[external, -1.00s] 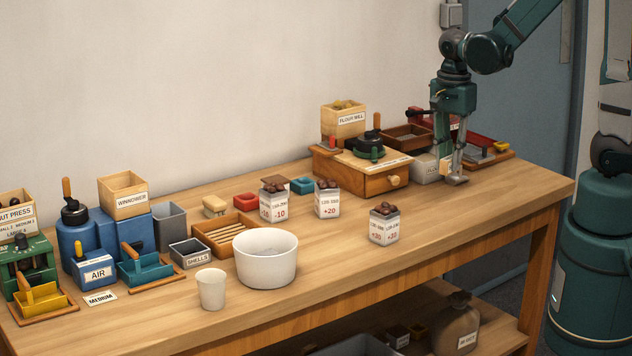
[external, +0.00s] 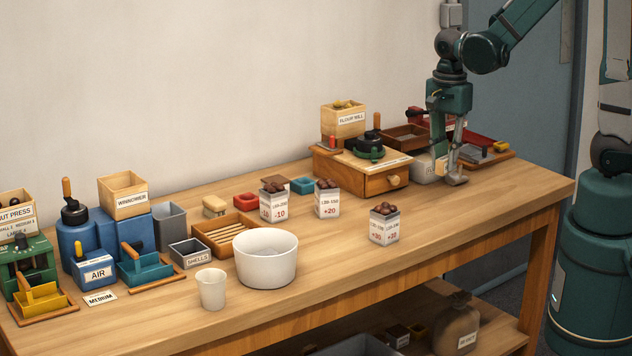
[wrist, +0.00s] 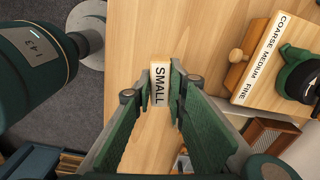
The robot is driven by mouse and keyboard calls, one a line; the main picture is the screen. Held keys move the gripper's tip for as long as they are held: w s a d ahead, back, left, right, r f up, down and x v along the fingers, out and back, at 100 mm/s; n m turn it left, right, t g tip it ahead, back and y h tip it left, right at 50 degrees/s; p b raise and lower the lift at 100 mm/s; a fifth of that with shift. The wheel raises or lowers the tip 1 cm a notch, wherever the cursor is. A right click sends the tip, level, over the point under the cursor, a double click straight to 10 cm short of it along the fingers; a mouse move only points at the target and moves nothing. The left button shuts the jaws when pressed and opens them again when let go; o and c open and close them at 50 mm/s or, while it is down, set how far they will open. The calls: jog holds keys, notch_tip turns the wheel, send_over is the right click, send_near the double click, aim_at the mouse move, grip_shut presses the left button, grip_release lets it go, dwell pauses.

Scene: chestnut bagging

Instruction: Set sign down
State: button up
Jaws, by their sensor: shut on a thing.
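The small sign, a pale block lettered SMALL (wrist: 158,85), is between my fingertips in the wrist view. My gripper (wrist: 161,94) is shut on it, one finger on each side. Bare wooden tabletop lies around the sign in that view; I cannot tell whether its lower edge touches the table. In the external view my gripper (external: 449,176) is low over the right part of the table, right of the flour mill's drawer box. The sign cannot be made out there. Another sign, lettered MEDIUM (external: 100,298), lies flat at the table's front left.
The flour mill (external: 361,173) stands left of my gripper, and a light labelled bin (external: 427,168) is close behind it. Chestnut-filled bags (external: 384,229) stand mid-table. The front right tabletop (external: 500,190) is clear.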

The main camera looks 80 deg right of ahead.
jog(key=w+a+n+p, duration=0.1)
jog(key=w+a+n, duration=0.2)
jog(key=w+a, duration=1.05)
jog(key=n+p, duration=0.2)
jog(key=n, duration=0.2)
send_over(332, 254)
jog(key=shift+r, duration=0.1)
jog(key=shift+f+b, duration=0.45)
jog(key=shift+f, duration=2.5)
jog(key=shift+f, duration=2.05)
jog(key=shift+f+b, duration=0.2)
jog(key=shift+b, duration=0.15)
